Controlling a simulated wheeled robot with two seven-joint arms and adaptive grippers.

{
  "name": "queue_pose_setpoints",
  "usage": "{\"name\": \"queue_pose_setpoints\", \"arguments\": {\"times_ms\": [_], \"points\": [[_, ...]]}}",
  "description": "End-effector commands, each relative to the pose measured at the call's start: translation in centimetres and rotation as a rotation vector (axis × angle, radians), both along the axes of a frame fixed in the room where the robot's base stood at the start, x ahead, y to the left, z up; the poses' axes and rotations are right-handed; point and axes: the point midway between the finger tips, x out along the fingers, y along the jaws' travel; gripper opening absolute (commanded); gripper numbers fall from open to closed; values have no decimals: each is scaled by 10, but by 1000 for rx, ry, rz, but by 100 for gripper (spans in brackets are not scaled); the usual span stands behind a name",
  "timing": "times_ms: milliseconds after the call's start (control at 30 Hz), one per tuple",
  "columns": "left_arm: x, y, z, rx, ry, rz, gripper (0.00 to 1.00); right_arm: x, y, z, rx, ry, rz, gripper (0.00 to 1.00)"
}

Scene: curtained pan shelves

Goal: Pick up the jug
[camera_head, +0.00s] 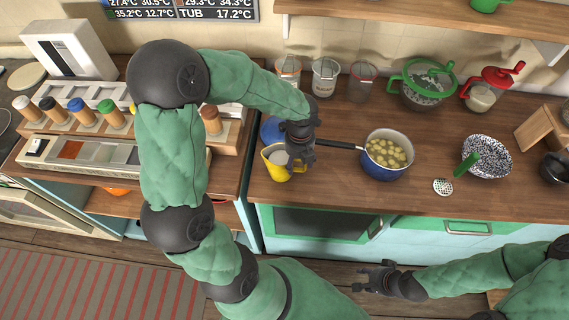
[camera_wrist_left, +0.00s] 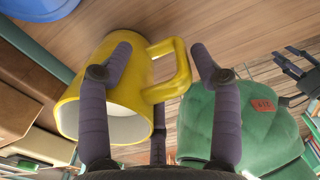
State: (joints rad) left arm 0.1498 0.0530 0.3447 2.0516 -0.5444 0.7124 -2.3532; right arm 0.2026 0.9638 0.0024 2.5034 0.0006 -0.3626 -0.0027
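The yellow jug (camera_head: 276,171) with a pale inside stands near the front edge of the wooden counter. My left gripper (camera_head: 298,158) is beside its right side and hides part of it. In the left wrist view the jug (camera_wrist_left: 85,95) shows with its handle (camera_wrist_left: 178,72) between the fingers of my left gripper (camera_wrist_left: 161,58). One finger overlaps the jug's body and another is past the handle. The fingers are apart; I cannot tell whether any touches. My right gripper (camera_head: 370,280) is low in front of the counter, empty, with its fingers apart.
A blue pot (camera_head: 386,168) with yellow pieces stands right of the jug, its black handle reaching towards my left gripper. A blue object (camera_head: 271,130) is behind the jug. Jars (camera_head: 325,77) line the back wall. A patterned bowl (camera_head: 487,157) stands right.

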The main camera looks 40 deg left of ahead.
Motion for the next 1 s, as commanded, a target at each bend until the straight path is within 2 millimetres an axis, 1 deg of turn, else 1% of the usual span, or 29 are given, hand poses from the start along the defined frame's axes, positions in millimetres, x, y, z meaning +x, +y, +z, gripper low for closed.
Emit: {"name": "queue_pose_setpoints", "arguments": {"times_ms": [33, 133, 167, 533, 667, 767, 867, 1000], "points": [[-1, 0, 0, 0, 1, 0, 30, 0, 0, 0, 0, 0, 0, 40], [-1, 0, 0, 1, 3, 0, 2, 0, 0, 0, 0, 0, 0, 40], [-1, 0, -1, 1, 3, 0, 0, 0, 0, 0, 0, 0, 0, 40], [0, 1, 1, 1, 0, 0, 0, 0, 0, 0, 0, 0, 0, 40], [0, 1, 6, 1, -2, 0, 0, 0, 0, 2, 0, 0, 0, 40], [1, 1, 17, 1, -3, -1, 0, 0, 0, 7, 0, 0, 0, 40], [1, 1, 35, 2, -5, 1, 0, 0, 0, 14, 0, 0, 0, 40], [-18, -9, 60, 2, -5, -2, 0, 0, 0, 21, 0, 0, 0, 40]]}}
